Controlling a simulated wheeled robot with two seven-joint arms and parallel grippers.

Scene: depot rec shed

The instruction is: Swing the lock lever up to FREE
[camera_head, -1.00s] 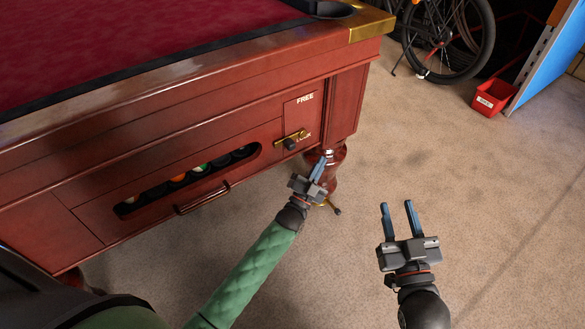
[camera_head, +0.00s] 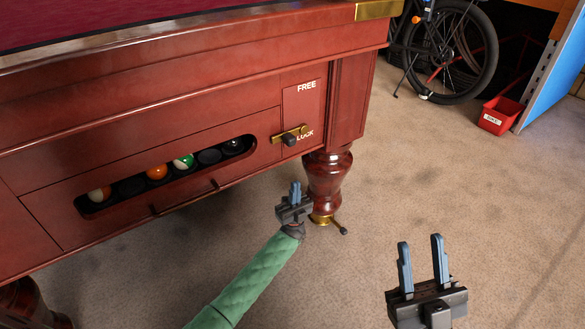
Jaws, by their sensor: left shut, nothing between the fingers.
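The lock lever (camera_head: 289,134) is a brass bar with a dark knob, on a panel at the right end of the pool table's front. It lies roughly level, just above the word LOCK; the word FREE (camera_head: 307,87) is higher on the panel. My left gripper (camera_head: 295,188) is shut and empty, below the lever and apart from it, in front of the table leg. My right gripper (camera_head: 422,262) is open and empty, over the floor at the lower right.
The pool table (camera_head: 150,110) fills the left. Its ball slot (camera_head: 130,188) holds several balls. A turned leg (camera_head: 327,180) with a brass foot stands beside my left gripper. A bicycle (camera_head: 455,55) and a red bin (camera_head: 498,116) are behind. The carpet at right is clear.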

